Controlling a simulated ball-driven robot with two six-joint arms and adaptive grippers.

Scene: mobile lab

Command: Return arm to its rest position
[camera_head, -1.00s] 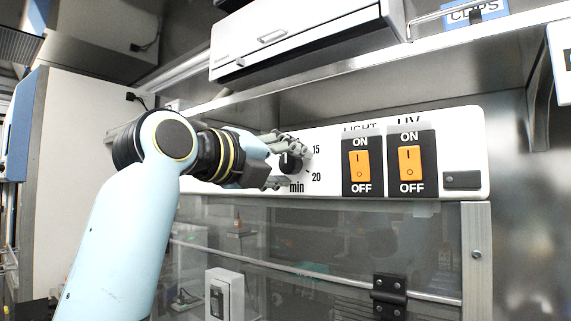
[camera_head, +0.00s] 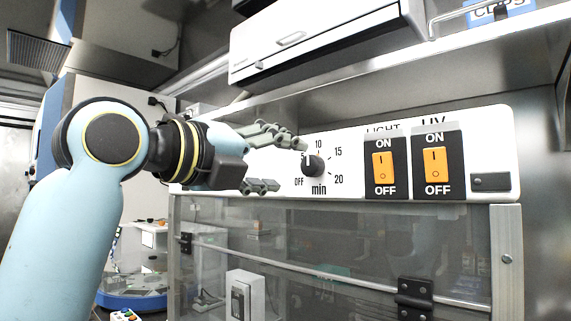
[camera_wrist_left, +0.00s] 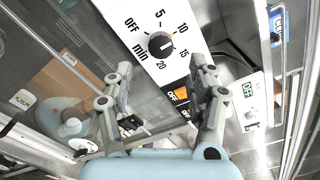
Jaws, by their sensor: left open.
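My left gripper (camera_head: 285,163) is open and empty in the head view, just left of the black timer knob (camera_head: 313,165) on the white control panel (camera_head: 462,120). The fingers point right and stand apart from the knob. In the left wrist view the open fingers (camera_wrist_left: 160,84) spread below the knob (camera_wrist_left: 160,45), with nothing between them. My light blue left arm (camera_head: 62,225) comes in from the left. My right gripper is not in view.
The panel carries an orange LIGHT switch (camera_head: 383,164) and an orange UV switch (camera_head: 436,163). A glass-fronted cabinet (camera_head: 345,235) is below. A white box (camera_head: 325,38) and a metal shelf (camera_head: 470,40) are above. A white outlet box (camera_head: 246,295) shows behind the glass.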

